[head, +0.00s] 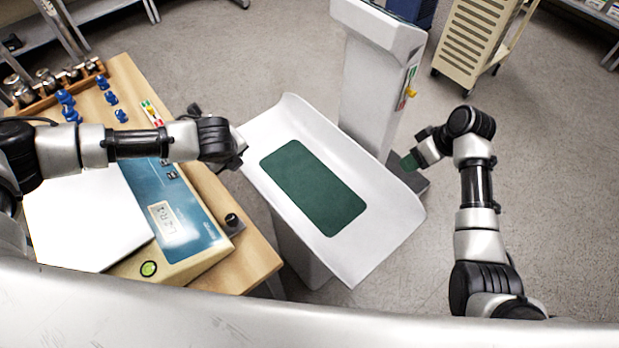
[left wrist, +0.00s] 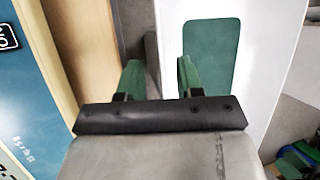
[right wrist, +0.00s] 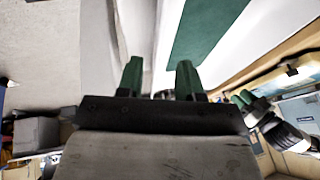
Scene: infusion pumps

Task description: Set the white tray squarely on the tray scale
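The white tray (head: 375,240) has a green mat (head: 313,187) in its middle and raised ends. It sits over a white stand (head: 298,245) with a tall white column (head: 372,85) behind it, which seems to be the tray scale; the tray hides the contact between them. My left gripper (head: 240,152) is at the tray's left end; in the left wrist view its green fingers (left wrist: 158,65) are apart near the tray's edge. My right gripper (head: 409,161) is beside the right end; its fingers (right wrist: 159,68) are also apart. I cannot tell if either touches the tray.
A wooden table (head: 245,262) at left carries a bench device with a blue panel (head: 165,205) and white plate (head: 85,225), blue weights (head: 110,98) and a wooden rack (head: 60,85). A beige cart (head: 475,38) stands at the back.

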